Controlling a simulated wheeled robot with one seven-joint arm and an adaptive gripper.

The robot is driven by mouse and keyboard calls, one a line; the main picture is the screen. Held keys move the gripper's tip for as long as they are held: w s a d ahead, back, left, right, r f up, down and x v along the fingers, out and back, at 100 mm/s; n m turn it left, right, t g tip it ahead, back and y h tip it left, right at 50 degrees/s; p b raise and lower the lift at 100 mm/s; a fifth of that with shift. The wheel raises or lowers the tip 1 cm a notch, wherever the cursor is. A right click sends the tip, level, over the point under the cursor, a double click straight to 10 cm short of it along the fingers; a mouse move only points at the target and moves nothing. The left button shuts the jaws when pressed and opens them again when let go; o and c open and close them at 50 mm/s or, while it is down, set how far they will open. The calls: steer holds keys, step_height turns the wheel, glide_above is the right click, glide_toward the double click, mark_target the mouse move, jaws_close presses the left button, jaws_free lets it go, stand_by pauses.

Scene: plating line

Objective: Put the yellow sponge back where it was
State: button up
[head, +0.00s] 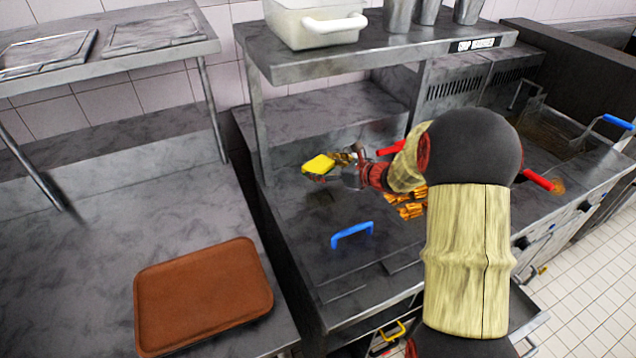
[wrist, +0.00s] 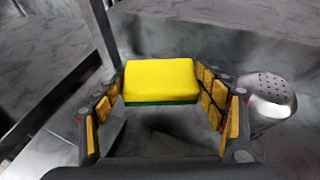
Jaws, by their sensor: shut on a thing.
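The yellow sponge (head: 319,164) has a green underside and is held at the end of my arm, over the steel fryer counter, left of the fry bin. In the wrist view the sponge (wrist: 160,80) lies level between the two padded fingers. My gripper (head: 338,161) is shut on it, with one finger at each short end; it also shows in the wrist view (wrist: 162,92). Whether the sponge touches the surface below is not clear from these views.
A brown tray (head: 203,293) lies on the left counter. A blue handle (head: 352,234) stands up from the fryer counter. A metal shaker (wrist: 268,98) is just right of my fingers. A raised shelf (head: 375,55) with a white container (head: 312,22) overhangs behind.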

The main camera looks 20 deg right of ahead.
mark_target(318, 185)
steer(key=shift+w+a+f, duration=0.45)
steer(key=shift+w+f, duration=0.1)
steer(key=shift+f, duration=0.25)
steer(key=shift+w+a+f+b, duration=0.15)
steer(key=shift+f+b, duration=0.45)
steer(key=shift+f, duration=0.3)
steer(key=shift+w+a+f+b, duration=0.1)
steer(key=shift+f+b, duration=0.45)
steer(key=shift+f, duration=0.35)
steer(key=shift+d, duration=0.1)
steer(key=shift+f, duration=0.15)
steer(key=o, duration=1.2)
